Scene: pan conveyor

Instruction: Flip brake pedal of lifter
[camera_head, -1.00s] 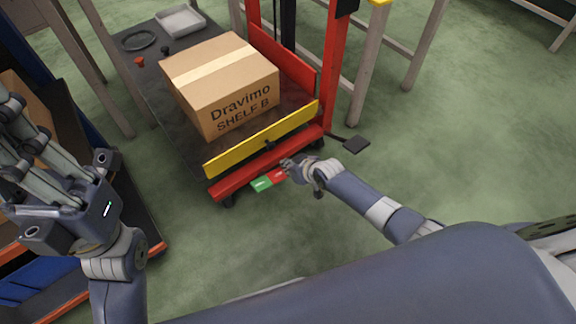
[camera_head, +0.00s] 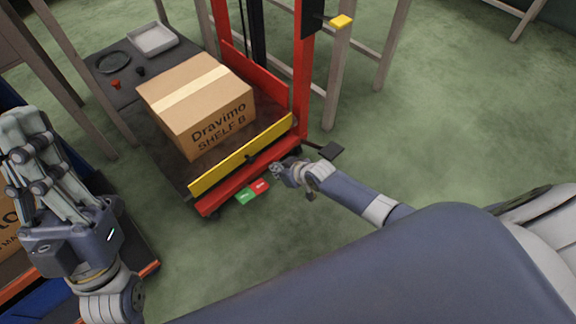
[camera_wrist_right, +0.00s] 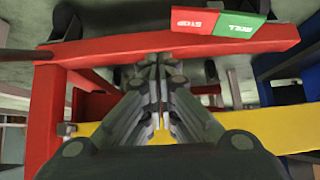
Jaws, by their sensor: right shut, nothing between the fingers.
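The lifter is red with a yellow front bar (camera_head: 242,154). Its brake pedal has a green half (camera_head: 246,196) and a red half (camera_head: 261,186), low at the front under the red beam. In the right wrist view the red half reads STOP (camera_wrist_right: 194,20) and the green half ROLL (camera_wrist_right: 238,25). I cannot tell which half is lower. My right gripper (camera_head: 277,170) is shut and empty, just right of the red half and apart from it; its fingers also show in the wrist view (camera_wrist_right: 160,75). My left gripper (camera_head: 22,128) is raised at the left, away from the lifter; its finger gap is unclear.
A cardboard box (camera_head: 198,103) stands on the lifter's platform. A dark table (camera_head: 125,92) with a grey tray (camera_head: 152,40) and a round dish (camera_head: 113,62) is behind. The floor (camera_head: 440,130) at the right is clear.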

